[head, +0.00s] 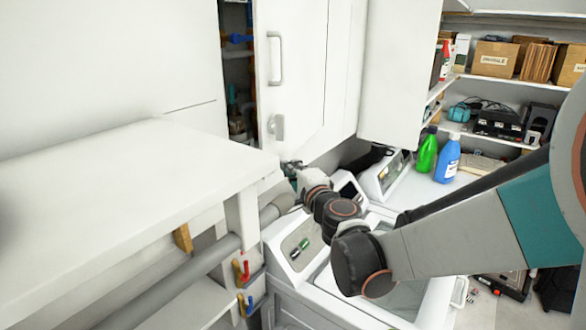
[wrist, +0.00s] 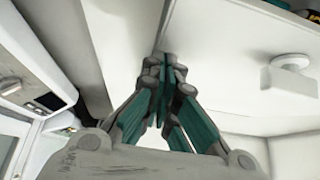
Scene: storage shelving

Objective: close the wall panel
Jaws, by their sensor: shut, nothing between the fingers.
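The white wall panel (head: 300,65) has a bar handle (head: 282,58) and a small latch knob (head: 277,127). My gripper (head: 290,168) is just below the panel's lower edge, near the latch knob. In the wrist view my gripper (wrist: 172,75) is shut and empty, its teal fingers pressed together close to a white panel surface (wrist: 222,65). A knob (wrist: 288,76) shows to the right there. Whether the fingertips touch the panel cannot be told.
A white counter (head: 130,170) juts out at the left, close to my gripper. White machines (head: 295,245) stand below my arm. Another white cabinet door (head: 400,75) hangs at the right. Green (head: 427,152) and blue (head: 447,160) bottles and shelves with boxes (head: 495,58) are behind.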

